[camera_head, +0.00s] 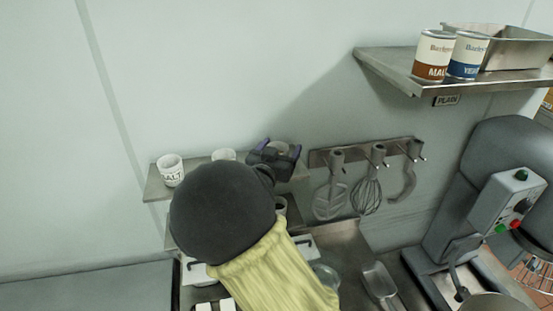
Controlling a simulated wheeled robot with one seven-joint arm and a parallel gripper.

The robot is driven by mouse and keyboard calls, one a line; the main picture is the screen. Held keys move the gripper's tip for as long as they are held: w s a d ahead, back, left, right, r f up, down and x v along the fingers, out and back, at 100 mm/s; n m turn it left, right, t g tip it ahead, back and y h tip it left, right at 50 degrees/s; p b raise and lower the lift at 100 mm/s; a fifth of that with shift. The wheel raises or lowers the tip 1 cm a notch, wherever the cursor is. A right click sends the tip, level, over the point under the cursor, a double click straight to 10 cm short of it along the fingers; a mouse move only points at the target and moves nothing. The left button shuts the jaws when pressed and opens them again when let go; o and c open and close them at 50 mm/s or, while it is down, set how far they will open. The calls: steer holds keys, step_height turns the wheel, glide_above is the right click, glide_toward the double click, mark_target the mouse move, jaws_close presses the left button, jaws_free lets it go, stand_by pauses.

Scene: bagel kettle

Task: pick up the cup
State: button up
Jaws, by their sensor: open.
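My gripper (279,149) is at the right end of a small wall shelf (156,190), its dark jaws with purple edges spread open. A greyish cup (281,146) shows between the jaws; whether they touch it I cannot tell. A white cup with dark lettering (171,172) stands upright at the left end of the shelf. Another white cup (223,155) stands in the middle, its lower part hidden behind my arm. My dark, yellow-sleeved arm covers the front of the shelf and part of what is below it.
Whisk (367,192) and other utensils hang on a wall rack (322,158) right of my gripper. A higher shelf (400,77) holds two cans and a metal pan. A mixer (500,190) stands at right. A metal scoop (379,281) lies on the counter below.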

steer(key=shift+s+r, duration=0.1)
steer(key=shift+s, duration=0.1)
steer(key=c, duration=1.1)
steer(key=shift+a, duration=0.1)
steer(key=shift+s+r+b, duration=0.25)
steer(key=shift+s+b, duration=0.1)
steer(key=shift+b, duration=0.35)
step_height(320, 180, up, 6)
steer(key=b, duration=0.2)
steer(key=s+d+b, duration=0.1)
steer(key=s+d, duration=0.1)
steer(key=s, duration=0.4)
steer(key=s+d+b, duration=0.1)
steer(key=s+b, duration=0.1)
steer(key=s, duration=0.4)
steer(key=s+d+b, duration=0.1)
steer(key=s+d, duration=0.1)
steer(key=s, duration=0.4)
steer(key=shift+s+d+r, duration=0.2)
steer(key=shift+s+d, duration=0.05)
steer(key=shift+d, duration=0.05)
